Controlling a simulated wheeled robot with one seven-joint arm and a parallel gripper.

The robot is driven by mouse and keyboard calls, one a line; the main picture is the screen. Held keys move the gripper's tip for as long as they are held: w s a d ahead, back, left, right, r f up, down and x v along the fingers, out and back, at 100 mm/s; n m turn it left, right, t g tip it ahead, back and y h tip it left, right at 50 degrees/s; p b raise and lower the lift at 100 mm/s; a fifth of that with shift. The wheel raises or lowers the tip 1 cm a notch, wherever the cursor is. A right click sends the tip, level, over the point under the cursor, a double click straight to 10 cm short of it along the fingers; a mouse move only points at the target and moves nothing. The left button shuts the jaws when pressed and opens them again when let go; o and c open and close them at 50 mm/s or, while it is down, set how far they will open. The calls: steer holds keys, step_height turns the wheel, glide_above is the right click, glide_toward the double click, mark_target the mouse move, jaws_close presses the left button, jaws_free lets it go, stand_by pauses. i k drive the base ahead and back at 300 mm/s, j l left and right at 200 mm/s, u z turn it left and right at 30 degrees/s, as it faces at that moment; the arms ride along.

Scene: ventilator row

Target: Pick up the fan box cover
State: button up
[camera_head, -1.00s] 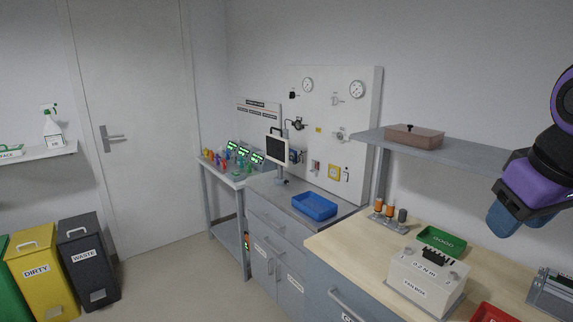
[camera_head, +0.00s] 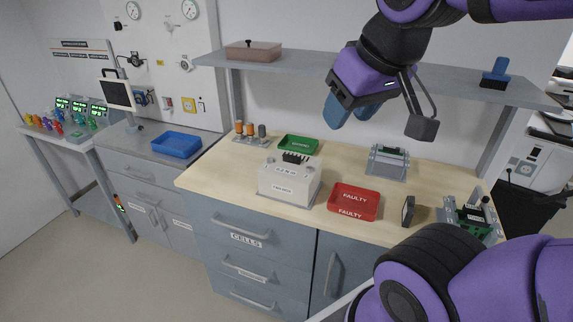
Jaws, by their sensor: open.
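The fan box (camera_head: 289,184) is a white box with a dark block on top and stands on the wooden bench top. A brownish, see-through, lid-like box with a dark knob (camera_head: 252,52) rests on the shelf above, at the left end. It looks like the fan box cover, but I see no label on it. My gripper (camera_head: 350,108) hangs above the back of the bench, right of the cover and the fan box, apart from both. Its blue fingers are open, and I see nothing between them.
The grey shelf (camera_head: 330,70) overhangs the bench. A green tray (camera_head: 298,145), red FAULTY tray (camera_head: 354,202), grey fixture (camera_head: 388,162), and small posts (camera_head: 251,134) stand on the bench. A blue stand (camera_head: 496,73) sits at the shelf's right. A blue tray (camera_head: 176,145) lies left.

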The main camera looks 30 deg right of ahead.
mark_target(288, 166)
steer(key=i+j+z, duration=0.2)
steer(key=z, duration=0.25)
steer(key=i+j+z, duration=0.2)
steer(key=j+z, duration=0.25)
steer(key=i+j+z, duration=0.1)
steer(key=j+z, duration=0.15)
steer(key=z, duration=0.2)
